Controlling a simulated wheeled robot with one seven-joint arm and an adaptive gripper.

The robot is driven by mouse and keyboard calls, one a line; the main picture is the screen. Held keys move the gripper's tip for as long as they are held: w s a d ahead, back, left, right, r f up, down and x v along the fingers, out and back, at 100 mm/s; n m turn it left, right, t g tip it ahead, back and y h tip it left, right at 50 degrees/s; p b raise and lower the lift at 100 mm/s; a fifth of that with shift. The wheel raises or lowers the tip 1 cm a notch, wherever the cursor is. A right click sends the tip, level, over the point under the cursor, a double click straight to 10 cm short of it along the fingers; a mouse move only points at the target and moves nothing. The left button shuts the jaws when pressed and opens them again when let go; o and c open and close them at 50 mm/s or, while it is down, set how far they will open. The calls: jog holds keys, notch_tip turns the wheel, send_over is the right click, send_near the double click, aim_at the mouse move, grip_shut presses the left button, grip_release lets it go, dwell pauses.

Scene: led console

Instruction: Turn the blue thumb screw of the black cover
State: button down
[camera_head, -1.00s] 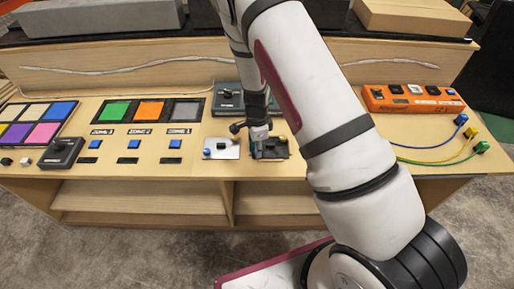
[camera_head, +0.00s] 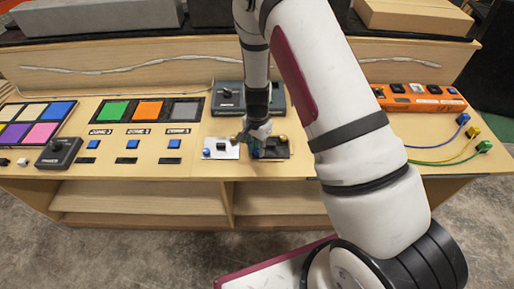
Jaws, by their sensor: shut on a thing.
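The black cover (camera_head: 274,153) lies flat on the console to the right of the middle. A yellow-gold thumb screw (camera_head: 283,138) shows at its upper right. The blue thumb screw (camera_head: 256,153) shows only in part at the cover's left side, under the fingers. My gripper (camera_head: 255,147) points down there and is shut on the blue thumb screw; the fingers hide most of it.
A white plate (camera_head: 223,155) with a blue knob and a black handle lies just left of the black cover. A dark grey box (camera_head: 229,97) stands behind. An orange power strip (camera_head: 420,97) and coloured cables (camera_head: 440,162) are at the right. Blue buttons (camera_head: 132,144) are at the left.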

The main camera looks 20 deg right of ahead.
jog(key=n, duration=0.4)
jog(key=shift+n+b, duration=0.3)
jog(key=n, duration=0.3)
jog(key=shift+n, duration=0.4)
jog(key=n+b, duration=0.1)
jog(key=n, duration=0.6)
jog(key=shift+f, duration=0.1)
jog(key=n, duration=0.3)
jog(key=shift+s+n, duration=0.1)
jog(key=shift+n, duration=0.3)
jog(key=n, duration=0.3)
jog(key=shift+n+b, duration=0.3)
jog(key=shift+b, duration=0.05)
jog(key=n, duration=0.6)
